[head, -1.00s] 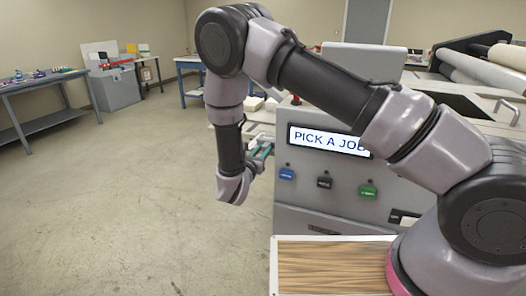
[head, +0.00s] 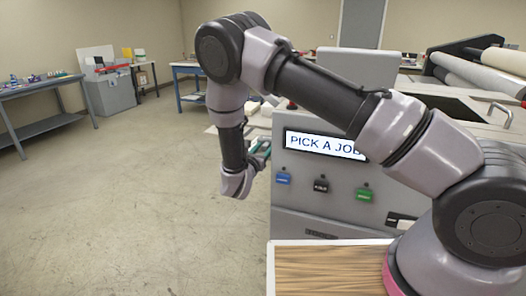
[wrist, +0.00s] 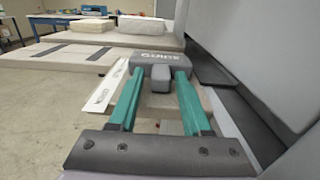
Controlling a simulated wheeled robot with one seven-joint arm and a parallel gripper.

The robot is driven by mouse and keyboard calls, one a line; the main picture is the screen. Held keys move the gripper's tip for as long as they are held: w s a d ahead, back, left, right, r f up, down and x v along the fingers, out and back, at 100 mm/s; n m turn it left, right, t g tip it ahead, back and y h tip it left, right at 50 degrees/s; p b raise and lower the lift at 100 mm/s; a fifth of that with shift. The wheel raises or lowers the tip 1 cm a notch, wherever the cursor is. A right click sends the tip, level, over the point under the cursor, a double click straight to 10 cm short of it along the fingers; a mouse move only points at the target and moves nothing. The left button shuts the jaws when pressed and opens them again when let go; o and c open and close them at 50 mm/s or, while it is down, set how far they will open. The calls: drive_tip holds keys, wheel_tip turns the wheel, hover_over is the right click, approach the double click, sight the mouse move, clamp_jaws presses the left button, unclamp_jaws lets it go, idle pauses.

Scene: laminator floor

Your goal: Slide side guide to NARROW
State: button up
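The side guide (wrist: 163,58) is a grey block marked "GUIDE", ahead of my gripper in the wrist view. A small dark tab (wrist: 161,78) on its near side stands between the tips of my two teal fingers. My gripper (wrist: 160,73) is open, with a finger on each side of the tab and small gaps showing. A white label strip (wrist: 108,90) lies left of the fingers; its lettering is too blurred to read surely. In the head view my gripper (head: 260,152) is at the machine's left side, and my arm hides the guide.
The grey machine (head: 300,215) has a "PICK A JOB" screen (head: 325,143) and blue, black and green buttons. A dark machine wall (wrist: 225,65) stands close right of my fingers. Pale stacks (wrist: 150,33) lie beyond the guide. The floor at left is clear.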

drive_tip(key=shift+s, duration=0.15)
drive_tip(key=v, duration=1)
drive_tip(key=shift+s, duration=0.3)
drive_tip(key=shift+a, duration=0.15)
